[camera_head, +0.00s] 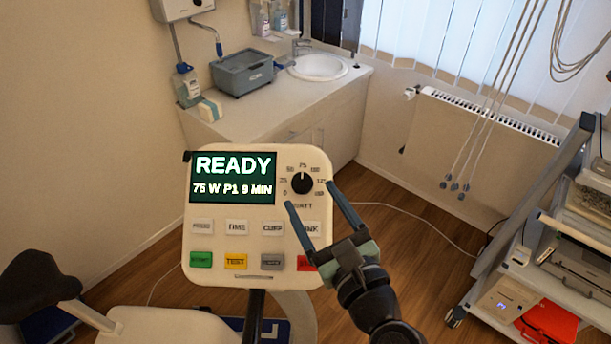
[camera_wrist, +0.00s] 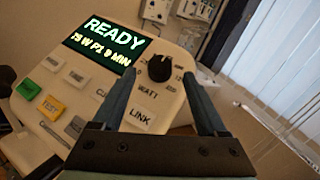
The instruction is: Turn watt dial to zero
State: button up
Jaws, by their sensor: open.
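The black watt dial (camera_head: 302,183) sits at the upper right of the white control panel (camera_head: 215,278). Its white pointer mark points up, near the 75 label, in the head view. The green display (camera_head: 233,178) reads READY and 76 W P1 9 MIN, as best I can read it. My gripper (camera_head: 308,194) is open and empty, with its two fingers pointing toward the panel near the dial. In the wrist view the dial (camera_wrist: 160,68) shows between and beyond the fingers (camera_wrist: 160,78), apart from them. The WATT label lies just below the dial.
Several buttons, including a yellow TEST button (camera_head: 235,261) and a green one (camera_head: 201,259), sit below the display. A bike saddle (camera_head: 40,285) is at the lower left. A shelved cart (camera_head: 550,250) stands at the right, and a sink counter (camera_head: 300,106) behind.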

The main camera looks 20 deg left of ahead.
aim_at(305, 187)
jog(key=x, duration=0.2)
jog(key=shift+w+a+r+p, duration=0.2)
jog(key=shift+w+a+p, duration=0.05)
jog(key=shift+p, duration=0.15)
jog(key=shift+w+a+f, duration=0.2)
jog(key=shift+w+a, duration=0.1)
jog(key=shift+w, duration=0.05)
jog(key=shift+s+d+r, duration=0.1)
jog(key=c, duration=0.4)
grip_shut()
